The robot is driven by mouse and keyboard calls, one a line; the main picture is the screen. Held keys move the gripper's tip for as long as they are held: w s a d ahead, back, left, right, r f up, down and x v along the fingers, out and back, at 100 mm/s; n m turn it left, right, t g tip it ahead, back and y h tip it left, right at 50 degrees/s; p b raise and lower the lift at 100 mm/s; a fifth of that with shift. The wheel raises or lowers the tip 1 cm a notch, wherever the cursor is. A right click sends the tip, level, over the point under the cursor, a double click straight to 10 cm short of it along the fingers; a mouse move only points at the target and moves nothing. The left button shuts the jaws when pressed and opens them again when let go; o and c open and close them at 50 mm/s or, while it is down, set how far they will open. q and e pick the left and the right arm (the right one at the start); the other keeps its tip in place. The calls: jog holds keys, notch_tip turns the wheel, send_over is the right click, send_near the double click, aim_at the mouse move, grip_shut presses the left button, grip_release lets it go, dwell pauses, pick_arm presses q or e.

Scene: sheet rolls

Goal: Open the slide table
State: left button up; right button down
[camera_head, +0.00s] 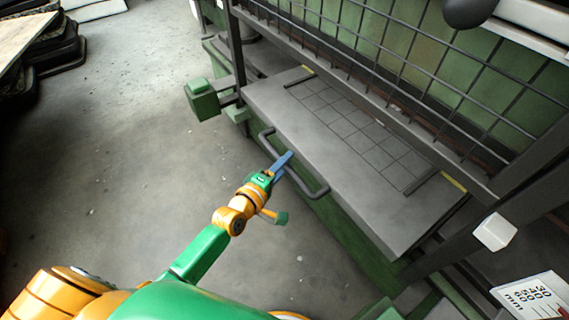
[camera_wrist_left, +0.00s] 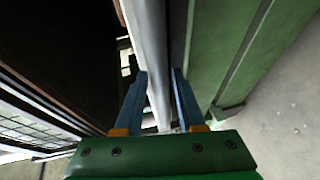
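The slide table (camera_head: 330,150) is a grey slab with a dark-lined grid, lying under a wire-mesh guard. A dark bar handle (camera_head: 314,188) stands out along its front edge. My left gripper (camera_head: 284,161) is at the handle's middle, its blue fingers crossing the bar. In the left wrist view a pale bar (camera_wrist_left: 153,60) runs between the two spread fingers (camera_wrist_left: 160,82). A dark gap shows beside the right-hand finger, so the fingers look open around the bar. Whether either finger touches it is unclear. My right gripper is not in view.
The mesh guard (camera_head: 400,65) and its frame stand over the table's back. A green box (camera_head: 202,99) juts out left of the table. A small white block (camera_head: 494,232) and a printed card (camera_head: 535,297) are at right. Grey floor (camera_head: 130,130) at left is clear.

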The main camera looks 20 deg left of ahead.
pick_arm(q)
grip_shut()
dwell(1.2)
